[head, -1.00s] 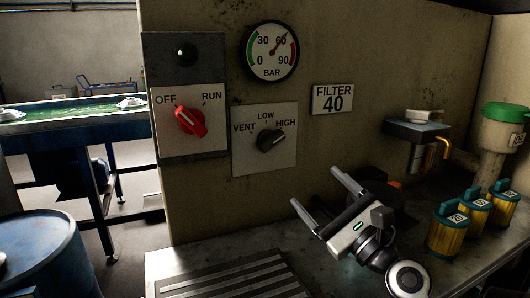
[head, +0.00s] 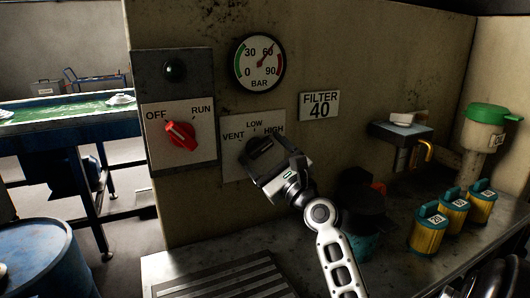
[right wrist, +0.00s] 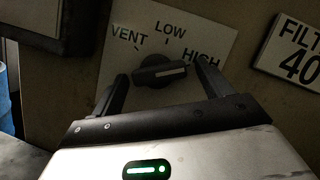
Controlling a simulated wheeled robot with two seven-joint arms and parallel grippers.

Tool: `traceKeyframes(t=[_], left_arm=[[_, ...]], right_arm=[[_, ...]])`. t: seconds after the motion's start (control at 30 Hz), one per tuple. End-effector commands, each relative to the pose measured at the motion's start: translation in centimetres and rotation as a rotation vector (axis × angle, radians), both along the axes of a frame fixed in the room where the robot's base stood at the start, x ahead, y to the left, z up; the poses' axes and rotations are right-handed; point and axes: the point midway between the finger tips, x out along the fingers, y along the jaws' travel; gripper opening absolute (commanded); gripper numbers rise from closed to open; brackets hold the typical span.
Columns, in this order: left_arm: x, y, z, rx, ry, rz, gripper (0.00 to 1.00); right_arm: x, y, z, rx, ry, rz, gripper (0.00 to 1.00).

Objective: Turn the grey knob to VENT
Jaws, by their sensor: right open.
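The grey knob (head: 259,143) is on a white plate (head: 231,166) marked VENT, LOW and HIGH on the wall. In the right wrist view the knob (right wrist: 152,75) shows whole, its white pointer line aimed right, towards HIGH. My right gripper (head: 265,153) is at the plate and hides part of the knob in the head view. In the right wrist view its open fingers (right wrist: 161,70) stand to the left and right of the knob, with gaps between; I cannot tell how far they reach over it. My left gripper is not in view.
A red knob (head: 181,135) on an OFF/RUN panel is left of the plate. A pressure gauge (head: 259,63) and a FILTER 40 sign (head: 319,105) are above and right. Several yellow canisters (head: 428,232) stand on the bench at right. A slotted grate (head: 215,280) lies below.

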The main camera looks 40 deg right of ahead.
Motion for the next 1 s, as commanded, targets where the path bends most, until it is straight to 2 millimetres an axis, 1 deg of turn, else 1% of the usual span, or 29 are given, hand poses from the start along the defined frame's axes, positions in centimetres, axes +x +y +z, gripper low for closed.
traceKeyframes(t=[0.17,0.2,0.27,0.3,0.33,0.37,0.57,0.73,0.87,1.0], left_arm=[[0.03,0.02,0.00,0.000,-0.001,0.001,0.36],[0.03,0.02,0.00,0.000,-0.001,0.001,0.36],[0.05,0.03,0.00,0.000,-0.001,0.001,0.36],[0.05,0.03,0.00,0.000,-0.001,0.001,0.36],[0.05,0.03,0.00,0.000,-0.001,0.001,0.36],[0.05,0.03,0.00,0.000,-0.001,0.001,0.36],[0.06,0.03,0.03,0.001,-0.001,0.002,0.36],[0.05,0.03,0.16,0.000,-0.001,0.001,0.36],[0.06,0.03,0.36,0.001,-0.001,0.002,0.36],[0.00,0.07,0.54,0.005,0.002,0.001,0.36]], right_arm=[[0.01,0.01,0.00,0.000,0.000,0.000,0.78],[0.00,0.00,0.00,-0.001,0.000,0.000,0.75],[-0.01,0.00,0.00,-0.001,0.000,0.000,0.59],[-0.01,0.00,0.00,-0.001,0.000,0.000,0.48],[-0.01,0.01,0.00,-0.001,0.000,0.000,0.39],[-0.01,0.01,0.00,-0.001,0.000,0.000,0.33],[-0.03,0.00,0.02,-0.006,0.002,0.000,0.34],[-0.04,-0.04,0.09,-0.044,0.014,-0.001,0.34],[-0.04,-0.09,0.19,-0.105,0.034,-0.001,0.34],[-0.06,-0.16,0.34,-0.205,0.067,-0.001,0.34]])
